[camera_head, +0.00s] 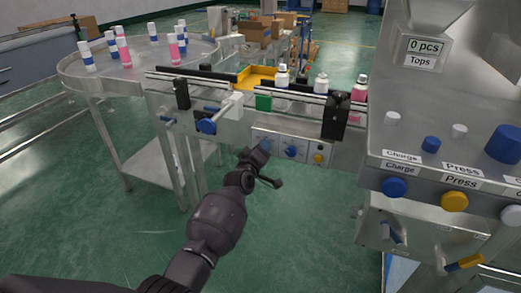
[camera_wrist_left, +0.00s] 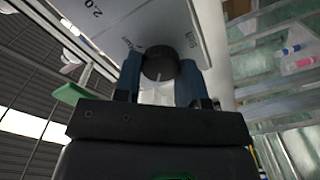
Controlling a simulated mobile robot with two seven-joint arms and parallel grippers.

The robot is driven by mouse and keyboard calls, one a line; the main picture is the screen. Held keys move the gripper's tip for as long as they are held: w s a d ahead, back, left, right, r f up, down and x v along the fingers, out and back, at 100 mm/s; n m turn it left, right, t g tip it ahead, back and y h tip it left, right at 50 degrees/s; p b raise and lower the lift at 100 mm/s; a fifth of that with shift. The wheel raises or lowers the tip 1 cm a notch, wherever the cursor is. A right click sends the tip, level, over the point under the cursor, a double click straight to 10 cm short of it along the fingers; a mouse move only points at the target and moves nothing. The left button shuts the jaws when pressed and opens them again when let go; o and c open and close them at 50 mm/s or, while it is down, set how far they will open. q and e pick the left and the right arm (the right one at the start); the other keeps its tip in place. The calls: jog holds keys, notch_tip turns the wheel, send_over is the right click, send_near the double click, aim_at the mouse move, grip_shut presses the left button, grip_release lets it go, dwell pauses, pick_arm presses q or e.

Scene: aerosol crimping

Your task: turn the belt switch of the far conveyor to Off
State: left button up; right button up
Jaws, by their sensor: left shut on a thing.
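A grey control panel (camera_head: 279,154) hangs on the front of the far conveyor (camera_head: 215,108). It carries a row of small knobs, including a blue knob (camera_head: 291,152) in the middle and a yellow one (camera_head: 318,158) at the right. My left gripper (camera_head: 264,149) reaches the left end of this row. In the left wrist view its two fingers (camera_wrist_left: 160,80) stand either side of a dark round knob (camera_wrist_left: 159,62) and are shut on it. A panel face (camera_wrist_left: 130,22) with partly readable print lies behind. My right gripper is out of view.
Several spray cans, one of them (camera_head: 282,78), stand on the conveyor. A round table (camera_head: 100,75) with several pink and white cans is at the far left. The crimping machine (camera_head: 440,120) with blue and yellow buttons fills the right. Green floor is clear below.

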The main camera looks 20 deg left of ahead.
pick_arm(q)
jog(key=o, duration=0.9)
jog(key=shift+s, duration=0.15)
jog(key=s+p, duration=0.2)
jog(key=s, duration=0.8)
jog(key=shift+s+a, duration=0.15)
jog(key=shift+s, duration=0.15)
